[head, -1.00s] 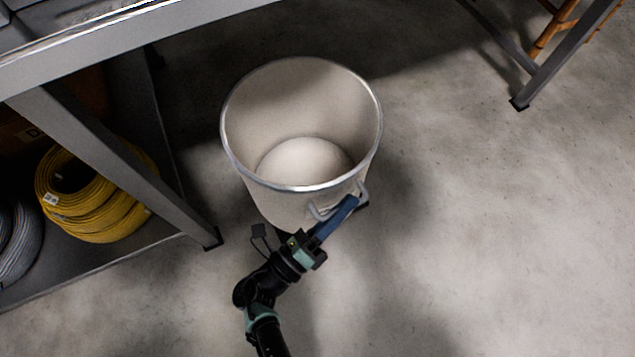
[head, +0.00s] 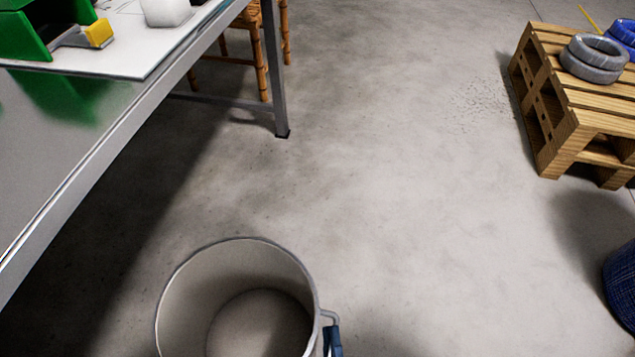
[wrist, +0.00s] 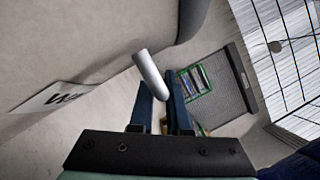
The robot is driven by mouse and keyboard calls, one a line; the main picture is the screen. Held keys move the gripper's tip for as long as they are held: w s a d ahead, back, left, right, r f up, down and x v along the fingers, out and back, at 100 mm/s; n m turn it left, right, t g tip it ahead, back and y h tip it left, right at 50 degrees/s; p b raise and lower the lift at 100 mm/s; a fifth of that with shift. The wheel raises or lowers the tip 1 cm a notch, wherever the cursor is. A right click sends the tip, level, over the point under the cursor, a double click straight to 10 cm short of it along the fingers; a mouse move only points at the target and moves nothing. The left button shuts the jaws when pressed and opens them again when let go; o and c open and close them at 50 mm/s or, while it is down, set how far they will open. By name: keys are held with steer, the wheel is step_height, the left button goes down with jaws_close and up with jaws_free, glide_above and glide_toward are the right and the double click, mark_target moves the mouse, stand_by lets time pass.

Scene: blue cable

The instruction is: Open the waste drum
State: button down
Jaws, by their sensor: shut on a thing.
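The waste drum (head: 170,310) is a pale round bin with a bright metal rim, at the bottom of the head view and cut off by its edge. Its top is uncovered, and I see into it. In the wrist view its wall (wrist: 90,45) fills the left side, with a partly visible label (wrist: 55,96). A grey bar handle (head: 328,316) sticks out from its right side; it also shows in the wrist view (wrist: 150,74). My gripper (wrist: 163,108) has its blue fingers shut on this handle. In the head view only the blue fingers (head: 332,341) show.
A metal table (head: 110,135) runs along the left, its leg (head: 275,70) on the floor beyond the drum. A wooden pallet (head: 575,110) with cable coils (head: 594,58) stands at the far right. A dark blue round container (head: 622,285) is at the right edge. The middle floor is clear.

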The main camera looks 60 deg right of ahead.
stand_by(0.3)
steer(key=c, duration=0.9)
jaws_free()
steer(key=shift+s, duration=0.1)
steer(key=b+v, duration=0.1)
steer(key=v, duration=1.2)
steer(key=shift+r, duration=0.1)
